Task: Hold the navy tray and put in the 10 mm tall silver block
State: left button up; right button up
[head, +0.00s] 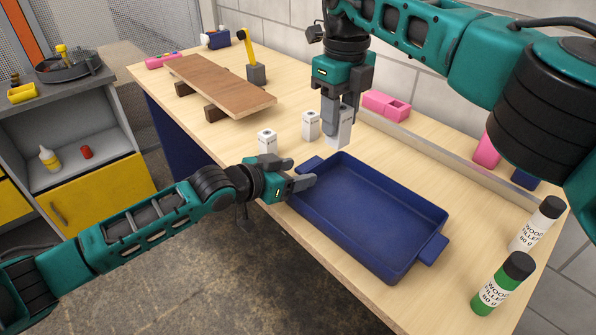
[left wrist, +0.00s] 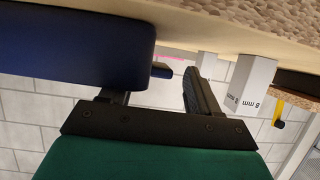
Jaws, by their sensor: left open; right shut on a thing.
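The navy tray (head: 368,268) lies on the wooden table, its handles at the far-left and near-right ends. My left gripper (head: 303,173) is open beside the tray's far-left handle (head: 309,165). In the left wrist view the tray wall (left wrist: 70,45) hides part of one finger; whether the fingers touch it I cannot tell. My right gripper (head: 342,110) is shut on a silver block (head: 344,136), upright just beyond the tray; its label is too small to read. Two similar blocks stand upright nearby, the middle block (head: 310,125) and the left block (head: 267,141). A block marked 8 mm (left wrist: 253,80) shows in the left wrist view.
A brown board (head: 220,84) rests on dark supports at the far left of the table. A metal rail (head: 430,150) runs along the back, with pink holders (head: 386,105) behind it. Two wood filler bottles (head: 500,285) (head: 535,225) stand at the right. The tray's inside is empty.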

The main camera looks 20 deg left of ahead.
pick_arm(q)
jog(key=shift+w+d+f, duration=0.25)
jog(key=shift+w+d, duration=0.1)
jog(key=shift+w, duration=0.2)
jog(key=shift+c, duration=0.2)
grip_shut()
